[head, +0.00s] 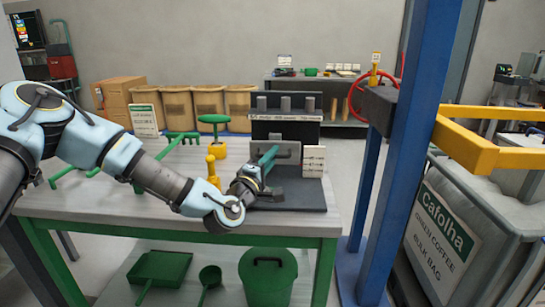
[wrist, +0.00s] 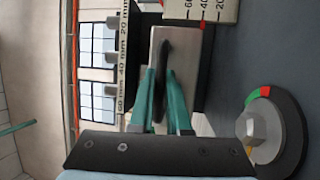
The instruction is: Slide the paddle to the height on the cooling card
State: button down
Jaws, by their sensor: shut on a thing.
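The paddle looks like a grey metal plate (head: 290,150) standing upright on a dark base; the plate also shows in the wrist view (wrist: 190,62). My gripper (head: 273,152) is at the front of the plate. In the wrist view its green fingers (wrist: 160,76) are shut on the dark handle (wrist: 165,48) of the plate. A white scale card (head: 313,161) stands just right of the plate. I cannot tell which sign is the cooling card.
Behind the plate stands a dark rack (head: 287,128) with grey posts and a millimetre label strip. A dial (wrist: 275,130) with red and green sectors lies beside the gripper. Green and yellow tools (head: 212,122) stand left on the table (head: 105,205). A blue post (head: 405,150) rises at right.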

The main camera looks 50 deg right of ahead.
notch_tip(320, 180, down, 2)
jog(key=b, duration=0.2)
jog(key=shift+f+b, duration=0.15)
jog(key=shift+b, duration=0.15)
jog(key=c, duration=0.9)
grip_release()
jog(key=b+v, duration=0.2)
jog(key=v, duration=0.7)
jog(key=shift+a, duration=0.45)
jog(key=shift+s+a, duration=0.15)
jog(key=shift+a, duration=0.35)
